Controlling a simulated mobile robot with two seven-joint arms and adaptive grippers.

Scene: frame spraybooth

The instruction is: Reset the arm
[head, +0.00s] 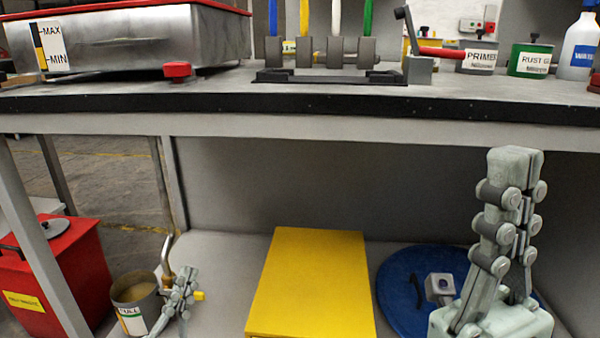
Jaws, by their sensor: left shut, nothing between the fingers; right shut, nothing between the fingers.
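My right gripper (516,160) stands large at the right of the head view, pointing up. Its fingers are shut together with nothing between them. It is in front of the lower shelf and hides part of a blue round lid (398,292) behind it. My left gripper (188,272) shows small at the lower left, also pointing up, and is shut and empty. It appears just right of an open can (135,295) with a pale label; I cannot tell whether they touch. Most of both arms is out of view.
On top stand a metal tank (150,35), a roller rack (320,52), a primer can (476,62), a green can (530,60) and a spray bottle (580,45). A yellow box (312,280) occupies the lower shelf; a red bin (60,275) stands left.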

